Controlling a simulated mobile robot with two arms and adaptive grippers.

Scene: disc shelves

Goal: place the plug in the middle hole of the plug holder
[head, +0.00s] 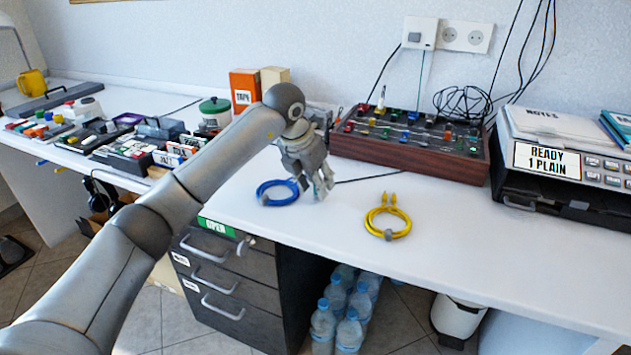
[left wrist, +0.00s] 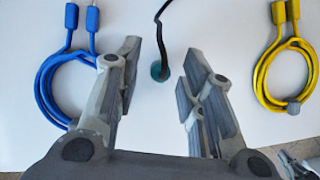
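My left gripper (head: 322,187) is over the white table, between the blue coiled cable and the yellow one. Its fingers are apart in the left wrist view (left wrist: 162,68). A small teal round piece on a black cord, apparently the plug (left wrist: 159,72), shows between and beyond the fingertips; no grip on it shows. In the head view the gripper hides it, and only its cord (head: 368,178) shows, running right. I cannot pick out the plug holder for certain; a wooden-sided panel (head: 410,150) with knobs and sockets stands behind to the right. My right gripper is not clearly seen.
A blue coiled cable (head: 278,193) lies left of the gripper and a yellow one (head: 388,220) lies right. A black machine (head: 570,190) stands at the right. A green-lidded pot (head: 215,112) and boxes stand behind my arm. The front table strip is clear.

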